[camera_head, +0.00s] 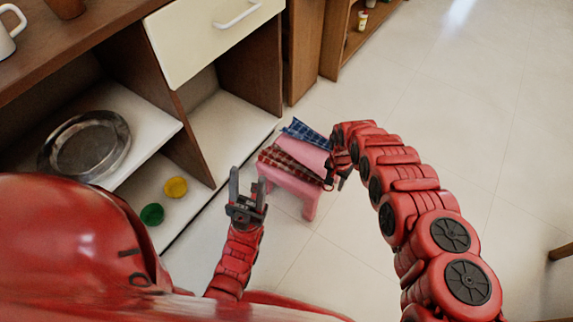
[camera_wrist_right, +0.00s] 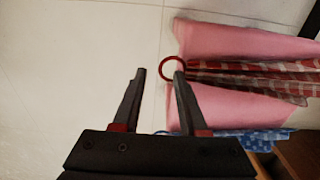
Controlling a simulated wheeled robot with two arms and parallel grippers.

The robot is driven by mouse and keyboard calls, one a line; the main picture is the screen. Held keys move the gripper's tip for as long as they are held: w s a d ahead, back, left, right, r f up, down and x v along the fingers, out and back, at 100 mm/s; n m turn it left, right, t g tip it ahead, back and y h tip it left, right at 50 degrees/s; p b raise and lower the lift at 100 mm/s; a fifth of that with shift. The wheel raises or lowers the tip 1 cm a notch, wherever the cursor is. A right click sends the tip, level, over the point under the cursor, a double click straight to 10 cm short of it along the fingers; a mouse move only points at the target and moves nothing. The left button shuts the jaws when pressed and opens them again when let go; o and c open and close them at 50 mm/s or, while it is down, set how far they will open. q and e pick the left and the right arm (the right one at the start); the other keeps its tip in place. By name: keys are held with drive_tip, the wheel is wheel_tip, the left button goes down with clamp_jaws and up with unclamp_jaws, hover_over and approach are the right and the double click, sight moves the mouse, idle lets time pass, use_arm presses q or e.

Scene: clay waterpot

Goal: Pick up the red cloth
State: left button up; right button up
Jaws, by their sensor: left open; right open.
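The red checked cloth (camera_head: 288,163) lies across a pink stool (camera_head: 309,205) on the floor. In the right wrist view the red cloth (camera_wrist_right: 255,82) runs off to the right, with a red ring (camera_wrist_right: 172,58) at its near end. My right gripper (camera_head: 340,178) is at the stool's right side; in its wrist view (camera_wrist_right: 160,73) it is open, with the ring at its right fingertip. I cannot tell whether they touch. My left gripper (camera_head: 249,184) is open and empty, left of the stool.
A blue checked cloth (camera_head: 303,131) lies on the stool's far end. An open cabinet at left holds a metal pan (camera_head: 84,146); a yellow item (camera_head: 175,187) and a green item (camera_head: 152,214) lie below.

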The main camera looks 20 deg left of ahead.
wheel_tip(320, 180, down, 3)
drive_tip(key=shift+r+b, duration=0.1)
drive_tip(key=shift+b, duration=0.4)
drive_tip(key=shift+c, duration=0.2)
clamp_jaws()
